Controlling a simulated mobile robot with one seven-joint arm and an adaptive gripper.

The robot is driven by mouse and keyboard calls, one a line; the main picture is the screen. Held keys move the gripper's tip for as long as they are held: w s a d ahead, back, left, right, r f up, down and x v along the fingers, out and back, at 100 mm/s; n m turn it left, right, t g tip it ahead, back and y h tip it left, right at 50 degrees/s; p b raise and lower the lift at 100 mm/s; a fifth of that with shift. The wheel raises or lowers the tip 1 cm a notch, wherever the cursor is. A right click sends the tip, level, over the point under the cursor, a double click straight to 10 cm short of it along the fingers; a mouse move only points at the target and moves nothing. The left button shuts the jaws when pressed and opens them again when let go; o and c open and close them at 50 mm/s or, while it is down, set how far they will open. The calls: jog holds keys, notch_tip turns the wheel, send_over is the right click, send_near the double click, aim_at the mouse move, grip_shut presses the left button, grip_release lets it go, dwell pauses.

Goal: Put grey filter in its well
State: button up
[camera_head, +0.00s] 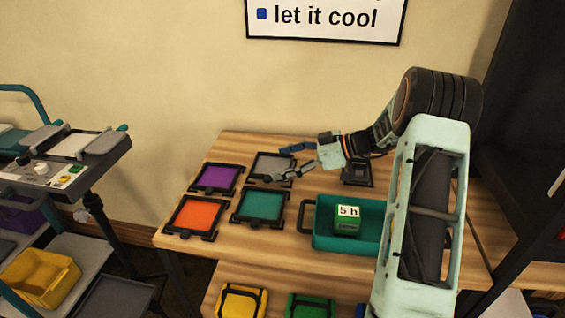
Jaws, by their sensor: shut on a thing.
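The grey filter (268,163), a flat square pane in a dark frame, is at the back of the wooden table, right of the purple filter (217,178). My gripper (277,165) reaches in from the right with its fingers on either side of the filter's right part, shut on it. I cannot tell whether the filter is lifted or touches the table. An orange filter (193,215) and a teal filter (261,205) lie in front. I cannot tell which place is the grey filter's well.
A teal tray (326,241) holds a green block (347,221) marked "5 h". A small dark frame (357,173) is behind it, partly under my arm. A control-panel cart (66,165) stands left, with a yellow bin (40,277) below. Bare wood (172,239) shows at the table's front left.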

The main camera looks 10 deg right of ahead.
jog(key=shift+s+f+b, duration=0.15)
jog(key=shift+f+b, duration=0.4)
jog(key=shift+b, duration=0.1)
jog(key=shift+s+f+b, duration=0.15)
jog(key=shift+f+b, duration=0.35)
jog(key=shift+b, duration=0.15)
dwell(0.6)
jog(key=o, duration=1.3)
jog(key=shift+o, duration=0.2)
jog(key=v, duration=0.5)
jog(key=r+v, duration=0.1)
jog(key=v, duration=0.5)
jog(key=shift+w+r, duration=0.1)
jog(key=shift+w, duration=0.1)
jog(key=shift+s+d+r, duration=0.2)
jog(key=shift+d+r, duration=0.2)
